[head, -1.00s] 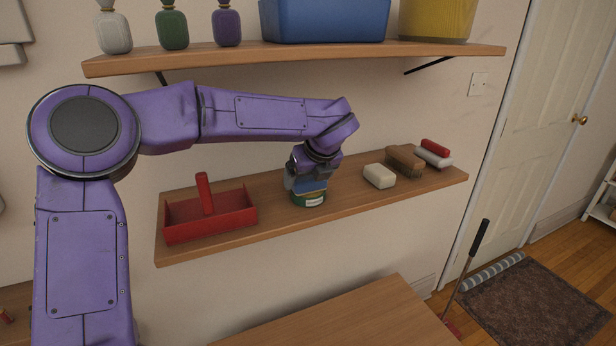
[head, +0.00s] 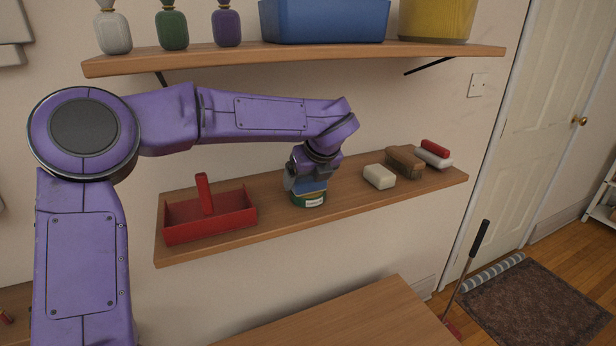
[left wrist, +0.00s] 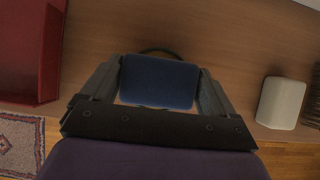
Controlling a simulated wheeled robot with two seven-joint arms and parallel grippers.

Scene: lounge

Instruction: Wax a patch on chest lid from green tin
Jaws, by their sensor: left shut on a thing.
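The green tin (head: 309,201) with a pale label stands on the lower wall shelf, right of the red caddy. My left gripper (head: 306,184) points down over it, shut on a blue block (head: 311,188). The block is at the tin's top; whether it touches the contents is hidden. In the left wrist view the blue block (left wrist: 157,82) sits between the fingers, with a dark curved rim behind it. A flat wooden top (head: 335,318) at the bottom may be the chest lid; its identity is unclear. My right gripper is out of view.
On the lower shelf (head: 240,241) are a red caddy (head: 228,224), a cream block (head: 379,176), a brown brush (head: 405,161) and red and white rolls (head: 434,154). The upper shelf (head: 300,58) holds bottles, a blue bin and a yellow container above my arm.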

